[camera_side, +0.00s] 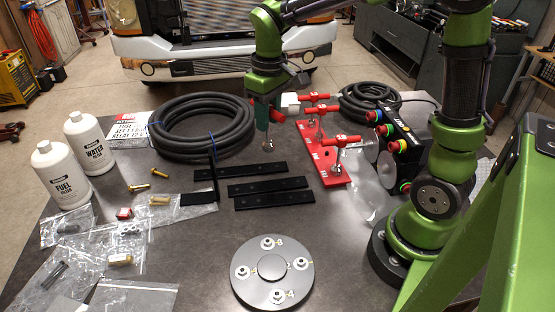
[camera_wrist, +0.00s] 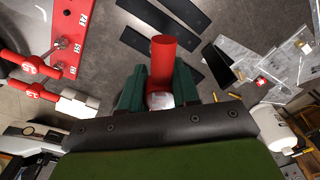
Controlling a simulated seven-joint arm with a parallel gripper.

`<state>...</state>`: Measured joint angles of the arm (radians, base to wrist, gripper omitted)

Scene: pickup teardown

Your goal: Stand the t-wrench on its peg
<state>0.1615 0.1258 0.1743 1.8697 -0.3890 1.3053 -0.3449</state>
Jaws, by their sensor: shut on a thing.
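My gripper (camera_side: 264,112) hangs above the table's back middle, left of the red rack. It is shut on the t-wrench, whose metal lower end (camera_side: 267,144) shows below the fingers in the side view, clear of the table. In the wrist view its red round handle part (camera_wrist: 162,62) sits between the green fingers (camera_wrist: 159,90). The red rack (camera_side: 308,146) has number labels, and red-handled T tools (camera_side: 341,141) stand at it. Which peg is empty, I cannot tell. The rack also shows at upper left in the wrist view (camera_wrist: 66,27).
Black flat bars (camera_side: 268,188) lie below my gripper; one upright black piece stands at their left. A coiled black hose (camera_side: 202,130) lies behind left. A white block (camera_side: 290,103) is close to my gripper's right. A round dark plate with studs (camera_side: 245,291) is in front.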

